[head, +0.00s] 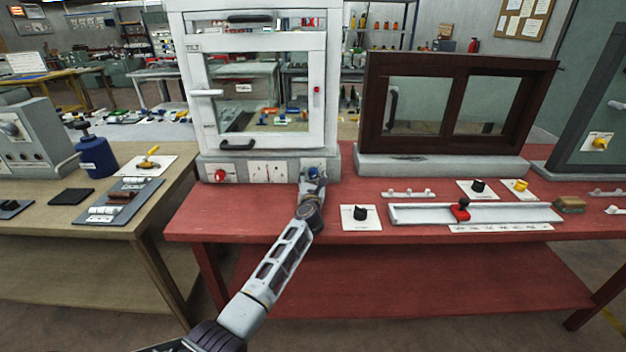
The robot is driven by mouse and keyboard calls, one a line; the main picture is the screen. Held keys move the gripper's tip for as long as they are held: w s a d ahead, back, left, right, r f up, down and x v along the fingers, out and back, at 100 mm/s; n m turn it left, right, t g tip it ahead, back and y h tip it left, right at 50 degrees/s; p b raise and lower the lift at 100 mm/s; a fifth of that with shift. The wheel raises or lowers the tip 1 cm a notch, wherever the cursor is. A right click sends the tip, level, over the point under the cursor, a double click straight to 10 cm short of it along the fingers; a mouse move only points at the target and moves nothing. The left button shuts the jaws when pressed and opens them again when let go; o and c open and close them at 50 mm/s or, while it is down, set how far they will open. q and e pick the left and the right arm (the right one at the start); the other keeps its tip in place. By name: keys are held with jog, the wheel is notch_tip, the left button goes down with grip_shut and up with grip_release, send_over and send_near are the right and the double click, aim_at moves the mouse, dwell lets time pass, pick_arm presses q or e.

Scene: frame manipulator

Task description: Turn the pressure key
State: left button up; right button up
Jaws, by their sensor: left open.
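My left arm reaches up from the bottom of the head view to the base of a white framed window unit (258,172). My left gripper (313,178) is open at the right end of that base, right at a small blue key-like knob (314,171). The gripper partly hides the knob, and I cannot tell whether the fingers touch it. The label writing is too small to read, so I cannot confirm that this is the pressure key. A red knob (220,175) sits at the left end of the same base. My right gripper is out of view.
The unit stands on a red table (360,190). A black knob on a white plate (360,213), a rail with a red slider (460,211) and a dark brown sliding window (455,105) are to the right. A wooden table (60,225) with a blue bottle (97,155) is at left.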

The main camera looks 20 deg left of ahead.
pick_arm(q)
jog(key=shift+w+a, duration=0.1)
jog(key=shift+w, duration=0.25)
jog(key=shift+c, duration=0.8)
jog(key=c, duration=0.9)
